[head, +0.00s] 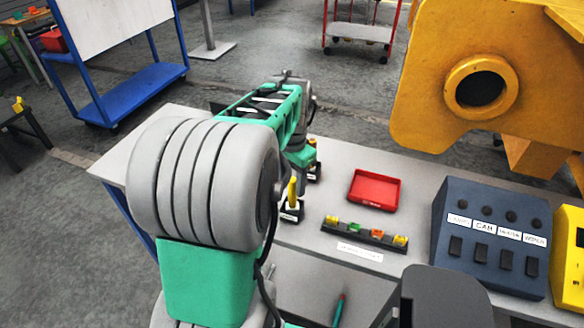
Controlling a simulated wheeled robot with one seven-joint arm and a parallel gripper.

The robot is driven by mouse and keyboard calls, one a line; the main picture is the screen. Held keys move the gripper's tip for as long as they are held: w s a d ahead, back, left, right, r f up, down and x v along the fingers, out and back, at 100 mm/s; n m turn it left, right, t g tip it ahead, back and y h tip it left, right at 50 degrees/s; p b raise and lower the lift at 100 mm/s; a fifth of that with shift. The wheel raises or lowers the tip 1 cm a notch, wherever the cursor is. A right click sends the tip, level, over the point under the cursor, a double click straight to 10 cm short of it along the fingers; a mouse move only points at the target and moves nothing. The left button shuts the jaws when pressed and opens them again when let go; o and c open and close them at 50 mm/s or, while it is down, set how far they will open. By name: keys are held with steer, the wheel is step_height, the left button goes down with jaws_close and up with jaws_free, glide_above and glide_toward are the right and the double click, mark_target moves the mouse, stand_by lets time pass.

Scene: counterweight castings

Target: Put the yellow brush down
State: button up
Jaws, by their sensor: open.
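A yellow upright thing (292,192), which looks like the brush, stands in a small black holder (291,212) with a white label, on the grey bench (330,170). It is upright, and I see no fingers around it. A second labelled black holder stands just behind, with a bit of yellow (312,143) above it, partly covered by my arm. My green and grey arm reaches over the bench's left part. Its far end comes down behind the holders, and my gripper's fingers are hidden there.
A blue button box (490,240) is at the right. A large yellow casting (430,100) overhangs the back right. Bare bench lies between holders and tray.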

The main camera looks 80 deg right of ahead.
step_height(320, 180, up, 9)
steer(key=shift+f+b, duration=0.2)
steer(key=shift+b, duration=0.35)
steer(key=w+a+f+n+t+h, duration=0.1)
steer(key=w+a+n, duration=0.6)
steer(key=w, duration=0.4)
steer(key=w+a+f+n, duration=0.1)
steer(key=w+a+n, duration=0.3)
steer(key=w+a, duration=0.6)
steer(key=w+a+f+n+t, duration=0.1)
steer(key=a+n, duration=0.5)
steer(key=a, duration=0.6)
steer(key=w+a+f+n+t+y, duration=0.1)
steer(key=a+n, duration=0.5)
steer(key=a, duration=0.6)
step_height(320, 180, down, 3)
steer(key=w+t, duration=0.1)
steer(key=w, duration=0.1)
steer(key=shift+w+n, duration=0.4)
steer(key=shift+o, duration=0.4)
